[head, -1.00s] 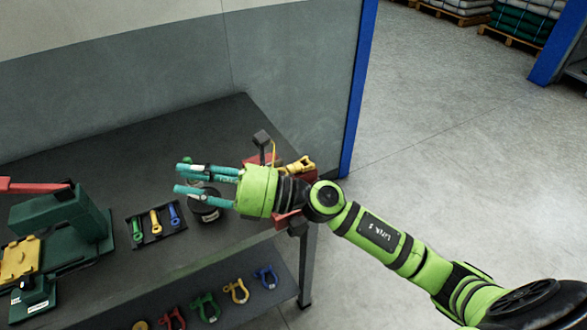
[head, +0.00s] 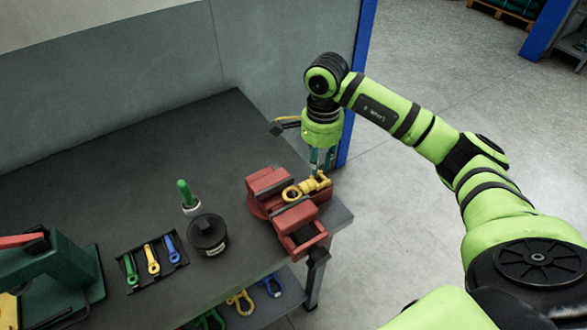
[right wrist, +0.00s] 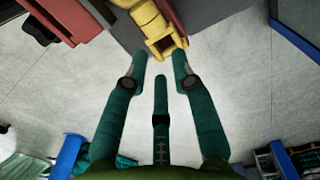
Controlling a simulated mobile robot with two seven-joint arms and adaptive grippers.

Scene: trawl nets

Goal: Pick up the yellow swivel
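The yellow swivel (head: 307,187) lies across the top of the red vise (head: 268,184), with one end sticking out to the right. Its ring end is toward the left. My right gripper (head: 322,166) points down at the swivel's right end. In the right wrist view, the teal fingers of the gripper (right wrist: 160,60) are apart, and the swivel's end (right wrist: 165,40) shows just beyond the fingertips. I see no grip on it. My left gripper is not in view.
The vise stands at the dark table's (head: 200,130) right corner. A black tray (head: 140,285) with green, yellow and blue pieces, a dark round container (head: 208,234) and a green-topped item (head: 187,197) are to the left. A green machine (head: 60,270) stands far left. Shackles lie below.

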